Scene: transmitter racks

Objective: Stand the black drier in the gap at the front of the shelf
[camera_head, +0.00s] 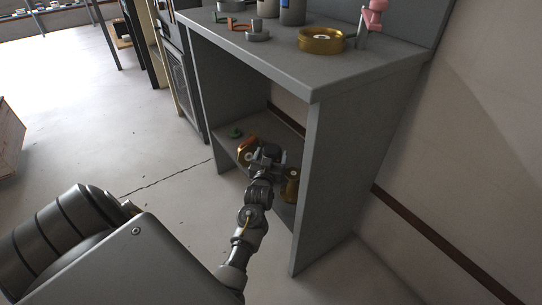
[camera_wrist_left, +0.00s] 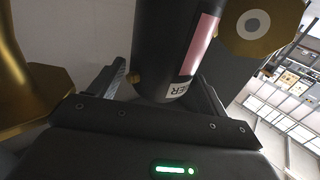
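In the left wrist view the drier (camera_wrist_left: 165,45) is between the two fingers of my left gripper (camera_wrist_left: 163,78). A narrow gap shows beside the left finger, and the right finger is close against the drier's side; whether they grip it is unclear. In the head view my left gripper (camera_head: 266,158) reaches into the open front of the grey unit, at its lower shelf (camera_head: 262,122), between an orange-brown part and a brass part. The drier is mostly hidden there. My right gripper is out of view.
The orange-brown part (camera_head: 246,150) and the brass part (camera_head: 291,186) flank my gripper closely. A small green item (camera_head: 236,133) lies farther back left. The unit's side panel (camera_head: 345,170) stands to the right. A brass ring (camera_head: 321,40) and other items stand on top.

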